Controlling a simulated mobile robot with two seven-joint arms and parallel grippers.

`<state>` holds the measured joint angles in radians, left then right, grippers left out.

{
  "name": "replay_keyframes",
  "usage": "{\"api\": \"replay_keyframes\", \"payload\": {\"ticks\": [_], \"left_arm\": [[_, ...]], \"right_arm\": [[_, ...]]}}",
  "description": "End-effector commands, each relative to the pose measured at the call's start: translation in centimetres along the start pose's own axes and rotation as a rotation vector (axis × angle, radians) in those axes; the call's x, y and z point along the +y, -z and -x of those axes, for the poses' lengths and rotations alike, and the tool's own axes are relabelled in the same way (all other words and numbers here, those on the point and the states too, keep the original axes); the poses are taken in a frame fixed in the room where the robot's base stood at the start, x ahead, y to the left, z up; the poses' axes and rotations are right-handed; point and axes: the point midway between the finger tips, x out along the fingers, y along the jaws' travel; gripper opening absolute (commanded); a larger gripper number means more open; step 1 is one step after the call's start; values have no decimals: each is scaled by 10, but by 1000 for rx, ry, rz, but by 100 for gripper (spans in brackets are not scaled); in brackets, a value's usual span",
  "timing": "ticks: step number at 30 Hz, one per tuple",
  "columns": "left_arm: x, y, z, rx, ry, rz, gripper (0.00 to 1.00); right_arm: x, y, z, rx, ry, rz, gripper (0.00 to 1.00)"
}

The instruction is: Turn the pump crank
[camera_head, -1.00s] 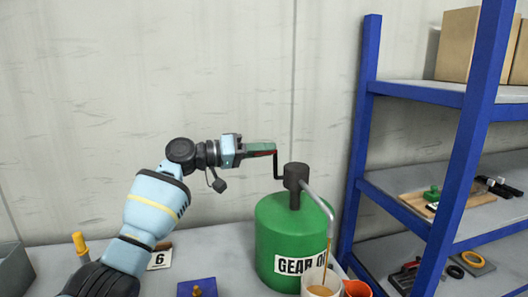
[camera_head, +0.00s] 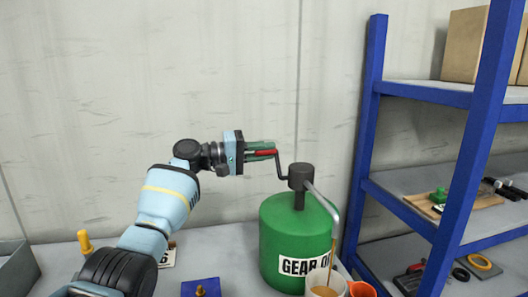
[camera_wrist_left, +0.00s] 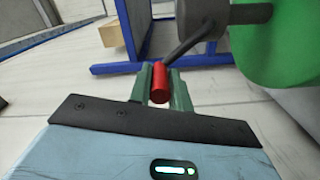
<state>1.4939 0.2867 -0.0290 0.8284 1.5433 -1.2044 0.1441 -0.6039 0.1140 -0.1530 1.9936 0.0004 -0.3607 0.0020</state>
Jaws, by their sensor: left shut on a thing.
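The green pump drum (camera_head: 290,235) labelled "GEAR O…" stands on the bench, with a dark pump head (camera_head: 301,176) on top. The crank (camera_head: 281,169) comes out of the head's left side and ends in a red handle (camera_head: 265,153). My left gripper (camera_head: 262,151) is shut on the red handle. In the left wrist view the handle (camera_wrist_left: 159,82) sits between the two green fingers. A grey spout (camera_head: 325,202) bends down to the right, and a brown stream (camera_head: 331,262) falls from it into a white cup (camera_head: 325,285). My right gripper is not in view.
A blue-framed shelf (camera_head: 464,150) stands close on the right, with boxes and tools on it. An orange container (camera_head: 361,289) is beside the cup. A blue block (camera_head: 200,287), a yellow-handled tool (camera_head: 85,241) and a grey bin (camera_head: 17,268) are on the bench.

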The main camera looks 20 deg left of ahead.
Motion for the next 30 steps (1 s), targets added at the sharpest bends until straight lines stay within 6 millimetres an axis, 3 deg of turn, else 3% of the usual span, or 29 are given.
{"api": "replay_keyframes", "payload": {"ticks": [10,11,15,25,30], "left_arm": [[-4,-4,-3,-12,1,9,0],[-3,-4,-3,-12,1,9,21],[-2,-3,-2,-9,0,7,39],[-1,-1,2,-3,0,3,40],[-2,-1,21,-2,1,3,40]], "right_arm": [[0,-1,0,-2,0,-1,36],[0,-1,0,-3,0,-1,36],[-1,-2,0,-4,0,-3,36],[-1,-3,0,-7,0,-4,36],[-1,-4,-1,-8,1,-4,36]]}}
